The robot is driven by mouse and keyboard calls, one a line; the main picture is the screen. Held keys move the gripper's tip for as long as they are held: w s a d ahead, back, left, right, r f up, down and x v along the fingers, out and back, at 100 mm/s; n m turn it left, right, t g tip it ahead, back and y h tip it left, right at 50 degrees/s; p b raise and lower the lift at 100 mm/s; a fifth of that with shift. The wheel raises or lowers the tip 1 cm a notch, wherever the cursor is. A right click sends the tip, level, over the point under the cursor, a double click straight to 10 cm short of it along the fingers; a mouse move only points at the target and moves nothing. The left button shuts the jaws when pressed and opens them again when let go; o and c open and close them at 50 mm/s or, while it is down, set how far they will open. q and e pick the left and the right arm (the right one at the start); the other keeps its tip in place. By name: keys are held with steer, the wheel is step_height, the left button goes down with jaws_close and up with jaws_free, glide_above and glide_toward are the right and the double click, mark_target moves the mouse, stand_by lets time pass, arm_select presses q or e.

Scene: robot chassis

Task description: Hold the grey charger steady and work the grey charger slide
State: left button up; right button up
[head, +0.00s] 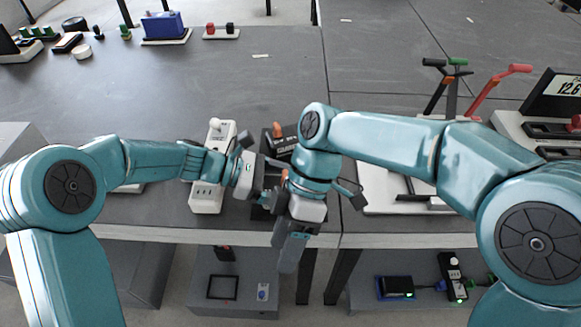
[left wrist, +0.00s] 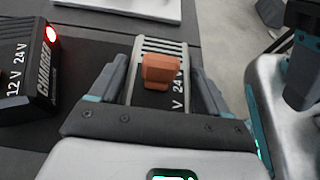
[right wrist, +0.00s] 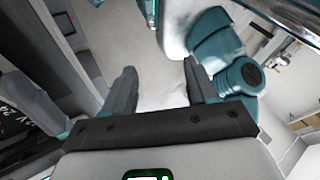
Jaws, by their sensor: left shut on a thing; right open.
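The grey charger (left wrist: 178,47) sits between the fingers of my left gripper (left wrist: 163,92), which is shut on its sides. Its ribbed grey end, its orange slide (left wrist: 161,70) and part of a "24 V" marking show in the left wrist view. In the head view my left gripper (head: 272,182) reaches in from the left, and the arms hide most of the charger. My right gripper (right wrist: 160,88) is open, with nothing between its fingers in the right wrist view. In the head view the right gripper (head: 290,252) points toward the table's front edge, close beside the left gripper.
A black charger (left wrist: 32,75) with a lit red lamp stands beside the grey one. A white power strip (head: 207,196) lies left of the grippers. Levers on a white base (head: 400,205) stand to the right. Boxes sit below the front edge.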

steer(key=w+d+r+m+t+y, duration=0.1)
steer(key=w+d+r+t, duration=0.2)
steer(key=w+r, duration=0.35)
steer(key=w+d+r+m+t, duration=0.1)
steer(key=w+d+r+t, duration=0.2)
steer(key=w, duration=0.7)
steer(key=x, duration=0.5)
steer(key=a+x, duration=0.1)
steer(key=x, duration=0.5)
steer(key=shift+w+r, duration=0.15)
